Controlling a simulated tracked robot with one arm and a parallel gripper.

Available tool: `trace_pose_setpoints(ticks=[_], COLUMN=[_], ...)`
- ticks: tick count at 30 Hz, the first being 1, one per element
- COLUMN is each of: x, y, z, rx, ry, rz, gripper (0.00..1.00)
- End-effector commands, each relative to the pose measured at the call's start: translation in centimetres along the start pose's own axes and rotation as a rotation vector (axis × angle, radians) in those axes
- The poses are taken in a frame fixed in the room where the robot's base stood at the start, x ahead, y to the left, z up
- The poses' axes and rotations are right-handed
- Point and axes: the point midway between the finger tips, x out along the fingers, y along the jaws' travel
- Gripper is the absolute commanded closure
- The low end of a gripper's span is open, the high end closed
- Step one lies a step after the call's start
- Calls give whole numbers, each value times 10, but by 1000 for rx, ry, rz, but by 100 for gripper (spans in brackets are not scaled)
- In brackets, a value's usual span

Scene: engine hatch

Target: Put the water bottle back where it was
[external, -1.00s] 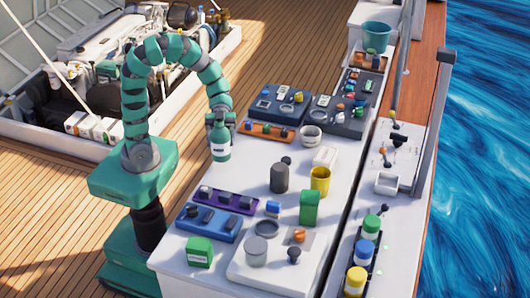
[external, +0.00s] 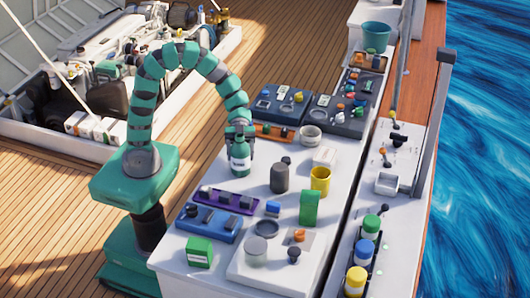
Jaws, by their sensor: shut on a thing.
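My gripper (external: 240,138) points down and is shut on the top of the water bottle (external: 240,160), a green bottle with a pale label. The bottle is upright over the left part of the white counter (external: 262,178), left of a dark grey canister. I cannot tell if its base touches the counter. The gripper hides the bottle's neck.
A dark grey canister (external: 280,178) and a yellow mug (external: 320,181) stand to the right. A purple tray (external: 222,201) lies in front, and an orange tray (external: 273,131) lies behind. Bare counter surrounds the bottle.

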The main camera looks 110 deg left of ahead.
Motion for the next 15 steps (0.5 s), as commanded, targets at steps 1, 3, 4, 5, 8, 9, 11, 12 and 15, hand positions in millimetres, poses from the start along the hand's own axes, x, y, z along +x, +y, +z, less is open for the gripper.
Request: trace_pose_setpoints(ticks=[1, 3, 4, 5, 8, 9, 11, 12, 15], x=[0, 0, 0, 0, 0, 0, 0, 0, 0], y=[0, 0, 0, 0, 0, 0, 0, 0, 0], z=[0, -1, -1, -1, 0, 0, 1, 1, 1], rx=[1, 2, 2, 1, 1, 1, 2, 2, 2], ry=[1, 1, 1, 1, 1, 1, 1, 1, 1], rz=[0, 0, 0, 0, 0, 0, 0, 0, 1], gripper=[75, 75, 75, 75, 75, 75, 26, 16, 16])
